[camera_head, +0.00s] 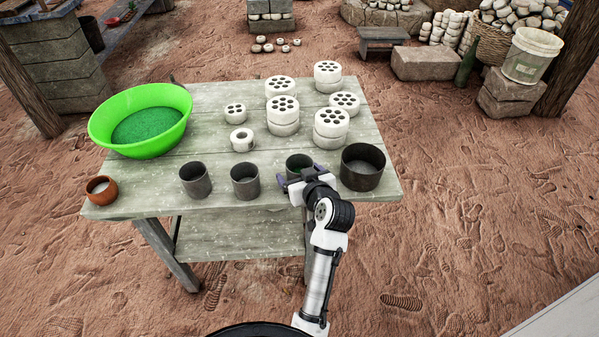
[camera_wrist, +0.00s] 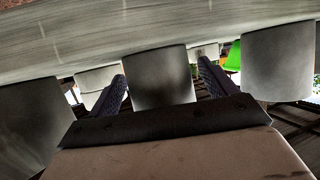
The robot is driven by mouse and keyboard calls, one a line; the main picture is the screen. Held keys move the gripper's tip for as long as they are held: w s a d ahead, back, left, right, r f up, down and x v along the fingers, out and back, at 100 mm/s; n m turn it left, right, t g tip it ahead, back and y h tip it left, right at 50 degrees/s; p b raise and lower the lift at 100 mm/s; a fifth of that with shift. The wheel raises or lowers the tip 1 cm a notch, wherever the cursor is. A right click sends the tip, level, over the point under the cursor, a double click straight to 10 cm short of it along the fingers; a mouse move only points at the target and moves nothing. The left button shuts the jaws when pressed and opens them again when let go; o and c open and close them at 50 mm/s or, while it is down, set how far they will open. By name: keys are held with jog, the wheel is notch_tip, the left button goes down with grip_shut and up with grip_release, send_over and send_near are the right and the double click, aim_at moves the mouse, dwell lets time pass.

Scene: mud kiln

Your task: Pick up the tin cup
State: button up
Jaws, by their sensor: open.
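A dark grey tin cup (camera_head: 299,163) stands upright near the table's front edge, partly hidden by my gripper (camera_head: 300,186). In the wrist view, which is upside down, the tin cup (camera_wrist: 158,80) shows between the two purplish fingers of my gripper (camera_wrist: 162,82). The gripper is open, with one finger on each side of the cup. I cannot tell whether either finger touches it. Two similar grey cups stand to the left, the nearer one (camera_head: 245,182) and a farther one (camera_head: 195,180).
A wider dark pot (camera_head: 362,168) stands close on the right of the cup. A small brown clay bowl (camera_head: 101,190) and a green basin (camera_head: 140,120) are at the left. Several white perforated bricks (camera_head: 331,127) stand behind. The weathered table (camera_head: 200,148) has bare room at mid-left.

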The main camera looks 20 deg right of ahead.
jog(key=shift+w+f, duration=0.1)
jog(key=shift+w, duration=0.05)
jog(key=c, duration=1.2)
jog(key=shift+o, duration=0.2)
